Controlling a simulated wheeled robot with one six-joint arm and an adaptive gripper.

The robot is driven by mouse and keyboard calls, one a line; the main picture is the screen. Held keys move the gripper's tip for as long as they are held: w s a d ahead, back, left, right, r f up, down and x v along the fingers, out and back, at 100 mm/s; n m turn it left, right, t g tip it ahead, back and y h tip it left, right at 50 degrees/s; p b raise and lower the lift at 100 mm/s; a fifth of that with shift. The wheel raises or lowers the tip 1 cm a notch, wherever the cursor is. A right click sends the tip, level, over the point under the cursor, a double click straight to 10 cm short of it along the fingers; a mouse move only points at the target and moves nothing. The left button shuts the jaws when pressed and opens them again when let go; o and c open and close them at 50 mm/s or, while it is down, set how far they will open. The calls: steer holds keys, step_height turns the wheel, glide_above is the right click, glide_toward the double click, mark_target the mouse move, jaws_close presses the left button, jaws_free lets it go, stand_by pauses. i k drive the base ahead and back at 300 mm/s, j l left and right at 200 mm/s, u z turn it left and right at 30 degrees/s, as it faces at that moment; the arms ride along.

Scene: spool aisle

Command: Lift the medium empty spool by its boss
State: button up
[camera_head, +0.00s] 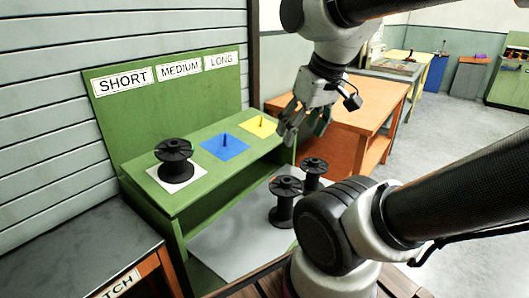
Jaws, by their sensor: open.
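Two empty black spools stand upright on a low grey surface in front of the green bench: a nearer one (284,203) and a farther one (312,174) just behind it to the right. Neither carries a label, so I cannot tell which is the medium one. A third black spool (174,162) stands on the white pad under the SHORT sign. My gripper (303,129) is open and empty, pointing down above and behind the two low spools, in front of the orange table. It touches no spool.
The green bench (190,208) also holds a blue pad (222,148) and a yellow pad (264,125), each with a bare peg, below the MEDIUM and LONG signs. An orange table (362,108) stands behind my gripper. A dark-topped cabinet (75,262) is at lower left.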

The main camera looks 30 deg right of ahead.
mark_target(313, 167)
steer(key=l+z, duration=0.8)
steer(key=i+l+u, duration=0.15)
steer(key=u, duration=0.25)
steer(key=i+l+u, duration=0.1)
steer(key=l+u, duration=0.35)
steer(key=j, duration=0.1)
